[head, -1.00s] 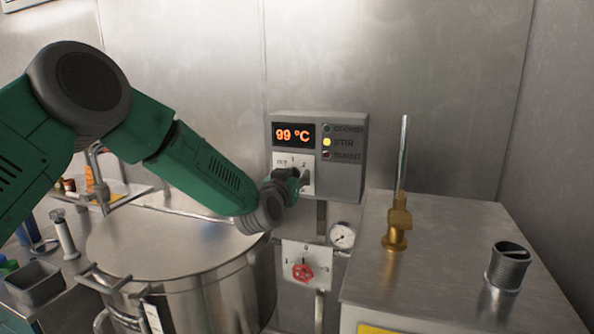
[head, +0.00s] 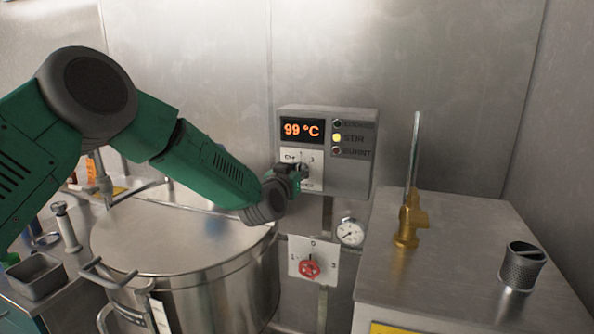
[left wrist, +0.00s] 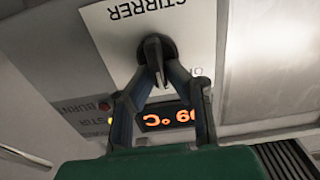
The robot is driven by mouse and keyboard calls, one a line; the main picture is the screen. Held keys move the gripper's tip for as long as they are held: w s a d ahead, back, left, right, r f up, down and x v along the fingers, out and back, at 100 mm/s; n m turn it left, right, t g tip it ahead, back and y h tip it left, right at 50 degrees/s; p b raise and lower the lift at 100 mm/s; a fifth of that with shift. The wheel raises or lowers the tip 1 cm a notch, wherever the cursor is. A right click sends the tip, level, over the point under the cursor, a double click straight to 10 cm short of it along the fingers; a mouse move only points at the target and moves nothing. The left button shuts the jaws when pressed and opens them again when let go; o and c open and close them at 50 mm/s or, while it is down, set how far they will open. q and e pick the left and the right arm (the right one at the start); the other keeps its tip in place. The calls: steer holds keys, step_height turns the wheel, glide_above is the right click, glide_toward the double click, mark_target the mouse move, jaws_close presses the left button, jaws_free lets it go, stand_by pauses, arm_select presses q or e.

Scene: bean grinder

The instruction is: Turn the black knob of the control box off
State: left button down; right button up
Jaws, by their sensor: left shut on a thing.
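The grey control box (head: 364,180) is on the back wall, its display reading 99 °C and its yellow STIR light lit. Its white dial plate (head: 317,181) is partly covered by my left gripper (head: 302,172), which is at the knob. In the left wrist view, the black knob (left wrist: 154,55) stands on the white plate marked STIRRER (left wrist: 110,22). My left gripper (left wrist: 158,72) has both fingertips at the knob and is shut on it. The knob's exact setting is hard to read. My right gripper is not in view.
A large lidded steel pot (head: 200,285) stands below my left arm. Under the box are a red valve knob (head: 310,269) and a round gauge (head: 350,232). A steel cabinet (head: 450,290) at right bears a brass valve (head: 408,225) and a dark mesh cup (head: 522,267).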

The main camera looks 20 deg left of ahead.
arm_select(q)
steer(key=shift+a+r, duration=0.1)
steer(key=shift+a, duration=0.1)
steer(key=shift+w+n+b, duration=0.1)
steer(key=shift+n+b, duration=0.2)
steer(key=shift+d+n+b, duration=0.15)
steer(key=shift+n+b, duration=0.75)
steer(key=shift+b, duration=0.05)
steer(key=shift+a+n+b, duration=0.2)
steer(key=shift+n+b, duration=0.75)
steer(key=shift+n, duration=0.15)
steer(key=shift+a+n+b, duration=0.15)
steer(key=shift+n+b, duration=0.75)
steer(key=shift+n, duration=0.2)
steer(key=shift+a+n+b, duration=0.2)
steer(key=shift+n+b, duration=0.75)
steer(key=shift+n, duration=0.15)
steer(key=c, duration=1.6)
jaws_free()
steer(key=shift+a, duration=0.15)
